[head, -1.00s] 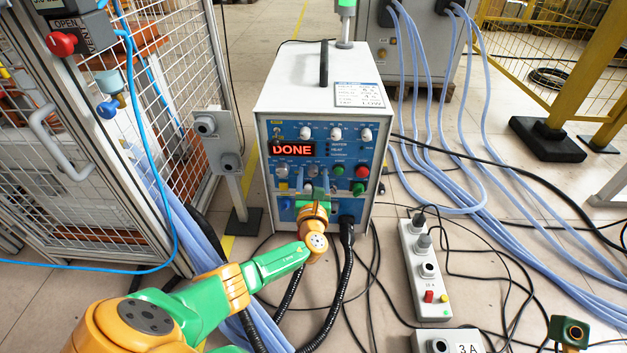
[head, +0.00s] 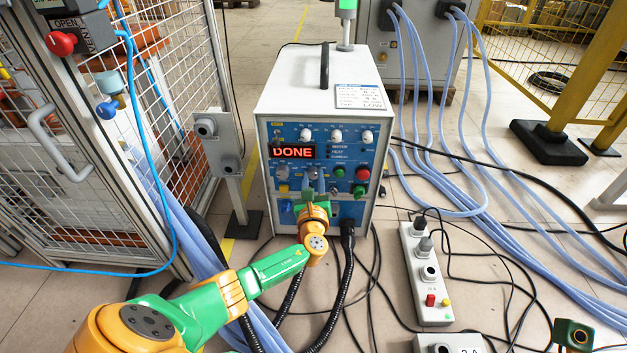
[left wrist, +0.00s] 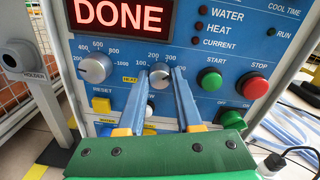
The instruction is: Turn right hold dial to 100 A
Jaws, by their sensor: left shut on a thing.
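The induction heater is a white box (head: 317,88) with a blue front panel and a red DONE display (head: 294,152); the display also shows in the left wrist view (left wrist: 118,14). The right dial (left wrist: 159,75) is a round grey knob below it, with a printed scale that includes 100 and 200. My left gripper (left wrist: 164,80) is shut on this dial, one finger on each side. In the head view my left gripper (head: 312,190) covers the lower middle of the panel. The dial's pointer is too small to read.
Another grey dial (left wrist: 95,68) is left of the held one. A green START button (left wrist: 210,79) and red STOP button (left wrist: 254,87) are to the right. A holder post (head: 219,150) stands left of the heater. Cables and a power strip (head: 427,285) lie on the floor.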

